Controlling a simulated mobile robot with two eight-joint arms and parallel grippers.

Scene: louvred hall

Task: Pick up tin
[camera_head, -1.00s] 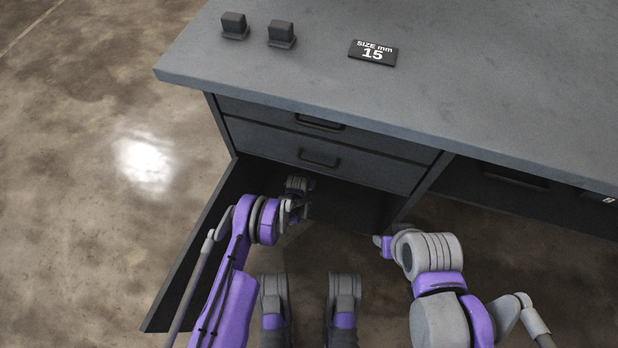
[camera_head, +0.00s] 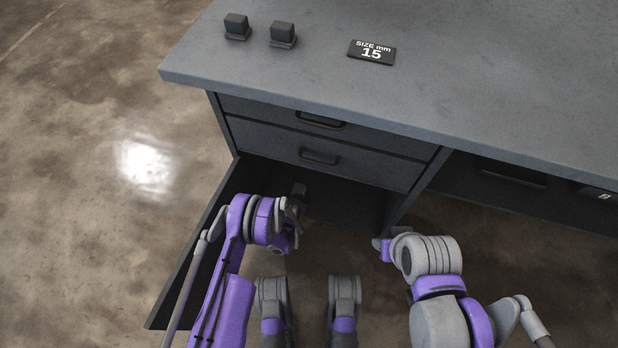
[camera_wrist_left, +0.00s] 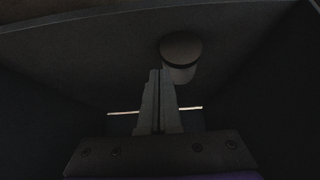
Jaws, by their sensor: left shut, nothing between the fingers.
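The tin (camera_wrist_left: 181,50) appears to be the round-topped cylinder in the left wrist view, inside the dark cabinet compartment. It sits just beyond and slightly right of my left fingertips; the dim light hides whether they touch it. My left gripper (camera_wrist_left: 156,74) is shut and empty, its two fingers pressed together. In the head view my left gripper (camera_head: 298,189) reaches into the compartment under the drawers, and the tin cannot be made out there. My right arm's end (camera_head: 379,244) is outside the cabinet, its fingers not clear.
An open cabinet door (camera_head: 192,268) stands left of my left arm. Two drawers (camera_head: 320,157) sit above the compartment, under a grey worktop (camera_head: 460,70). Two small dark blocks (camera_head: 237,27) (camera_head: 283,35) and a size sign (camera_head: 371,51) lie on top. Floor (camera_head: 90,200) at left is clear.

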